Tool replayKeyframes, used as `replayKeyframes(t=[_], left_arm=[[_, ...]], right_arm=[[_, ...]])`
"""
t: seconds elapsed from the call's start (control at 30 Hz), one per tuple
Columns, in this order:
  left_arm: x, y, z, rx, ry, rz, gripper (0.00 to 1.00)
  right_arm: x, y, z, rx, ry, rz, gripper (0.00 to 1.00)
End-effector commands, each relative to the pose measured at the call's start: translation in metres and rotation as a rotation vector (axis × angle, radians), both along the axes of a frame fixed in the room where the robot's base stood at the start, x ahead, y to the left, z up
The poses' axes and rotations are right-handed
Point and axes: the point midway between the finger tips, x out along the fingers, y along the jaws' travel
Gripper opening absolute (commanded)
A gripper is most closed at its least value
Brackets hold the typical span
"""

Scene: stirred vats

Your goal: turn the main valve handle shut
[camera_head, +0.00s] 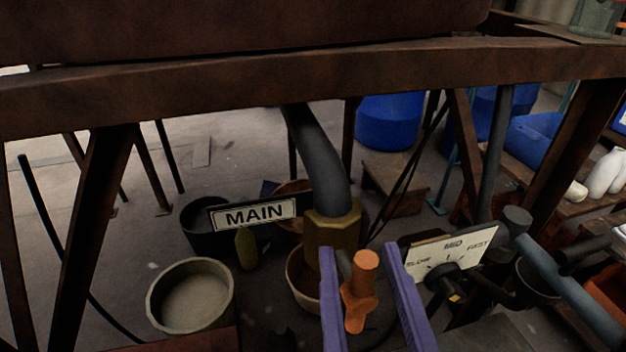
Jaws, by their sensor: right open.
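The main valve handle (359,292) is an orange lever in front of a brass-coloured valve body (332,232) on a thick grey pipe (318,160). A white sign reading MAIN (253,214) is to its left. My right gripper (359,248) shows as two purple fingers, open, one on each side of the orange handle. A gap shows between the handle and each finger, so they look apart in this view. The lower ends of the fingers run out of the picture. My left gripper is not in view.
A rusty beam (220,85) crosses above. A round pale bowl (190,296) stands at lower left. Blue barrels (388,122) are behind.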

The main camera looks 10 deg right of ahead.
Motion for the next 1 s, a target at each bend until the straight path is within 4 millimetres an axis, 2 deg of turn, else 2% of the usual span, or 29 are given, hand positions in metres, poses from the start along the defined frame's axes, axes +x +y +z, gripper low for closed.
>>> replayKeyframes(t=[0.07, 0.5, 1.0], left_arm=[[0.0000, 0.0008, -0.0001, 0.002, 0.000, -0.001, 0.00], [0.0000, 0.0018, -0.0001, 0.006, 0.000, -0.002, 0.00], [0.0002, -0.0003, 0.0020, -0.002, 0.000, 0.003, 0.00]], right_arm=[[-0.0002, 0.0000, -0.0001, 0.000, 0.000, 0.000, 0.49], [-0.0006, 0.0002, -0.0001, 0.000, 0.000, 0.000, 0.00], [-0.0007, -0.0004, 0.0005, 0.016, 0.001, 0.000, 0.00]])
